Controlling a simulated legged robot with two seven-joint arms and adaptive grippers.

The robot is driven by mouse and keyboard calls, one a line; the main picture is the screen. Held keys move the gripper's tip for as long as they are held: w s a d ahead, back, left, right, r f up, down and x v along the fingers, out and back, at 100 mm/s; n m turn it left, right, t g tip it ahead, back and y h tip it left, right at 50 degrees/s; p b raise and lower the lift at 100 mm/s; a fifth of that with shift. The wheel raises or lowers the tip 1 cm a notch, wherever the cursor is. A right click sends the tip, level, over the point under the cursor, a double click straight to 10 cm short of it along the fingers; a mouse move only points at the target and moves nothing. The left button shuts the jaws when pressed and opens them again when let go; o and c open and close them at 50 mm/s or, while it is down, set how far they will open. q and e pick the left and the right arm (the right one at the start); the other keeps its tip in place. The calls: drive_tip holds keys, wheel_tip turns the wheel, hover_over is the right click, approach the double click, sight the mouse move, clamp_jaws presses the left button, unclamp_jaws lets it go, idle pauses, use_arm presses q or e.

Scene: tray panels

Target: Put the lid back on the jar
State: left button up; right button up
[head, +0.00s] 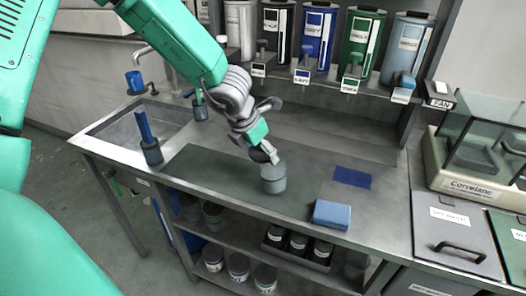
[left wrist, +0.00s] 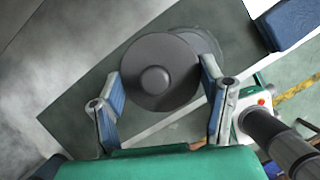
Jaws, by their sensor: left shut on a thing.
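My left gripper (head: 264,150) is over the dark mat on the steel counter, right above the jar (head: 273,182). The jar is a pale grey, upright cylinder on the mat. In the left wrist view, my left gripper (left wrist: 163,100) is shut on the lid (left wrist: 180,88), a dark grey disc with a round knob, held between the two blue-padded fingers. The jar's rim (left wrist: 203,43) shows as a pale edge behind the lid, toward the upper right, so the two look off-centre. I cannot tell the gap between lid and jar. My right gripper is not in view.
Tall canisters (head: 316,38) line the back shelf. The mat's left part is clear.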

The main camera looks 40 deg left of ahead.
use_arm(q)
drive_tip(key=shift+s+d+f, duration=0.1)
drive_tip(key=shift+d, duration=1)
drive_tip(key=shift+a, duration=0.8)
drive_tip(key=shift+d, duration=1.15)
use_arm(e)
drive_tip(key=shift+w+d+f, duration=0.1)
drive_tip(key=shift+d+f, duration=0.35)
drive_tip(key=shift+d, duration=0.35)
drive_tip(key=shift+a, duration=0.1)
use_arm(q)
drive_tip(key=shift+a, duration=0.15)
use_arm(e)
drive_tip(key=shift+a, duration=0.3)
use_arm(q)
drive_tip(key=shift+d+r, duration=0.2)
drive_tip(key=shift+d, duration=0.2)
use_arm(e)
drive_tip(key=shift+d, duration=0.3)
